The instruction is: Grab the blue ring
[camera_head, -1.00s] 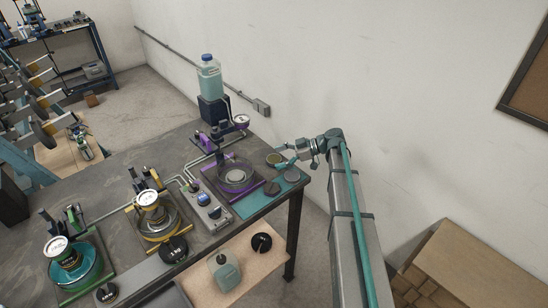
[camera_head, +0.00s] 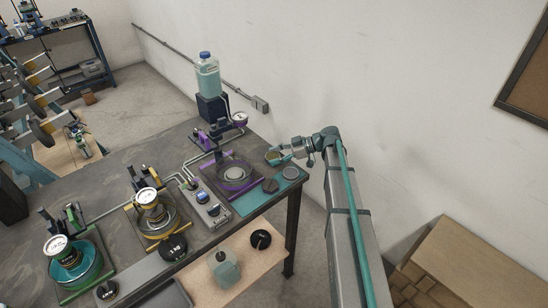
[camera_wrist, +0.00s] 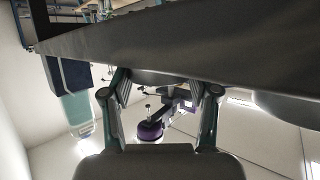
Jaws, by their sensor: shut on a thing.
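Several round, flat pieces lie on a teal mat (camera_head: 246,206) at the table's right corner. One has a tan top (camera_head: 273,158), one is dark (camera_head: 270,186) and one is grey with a pale rim (camera_head: 290,173). I cannot tell clearly which is the blue ring. My gripper (camera_head: 281,153) is at the tan-topped piece, at the mat's back edge. In the wrist view, my gripper's two fingers (camera_wrist: 161,84) stand either side of a dark grey round edge (camera_wrist: 160,76) and are shut on it. Most of that piece is hidden.
A purple-framed station (camera_head: 233,175) with a clear round dish stands left of the mat. A bottle (camera_head: 208,76) of pale teal liquid stands behind it. A grey control box (camera_head: 207,207) and yellow and green gauge stations are further left. The wall is close behind.

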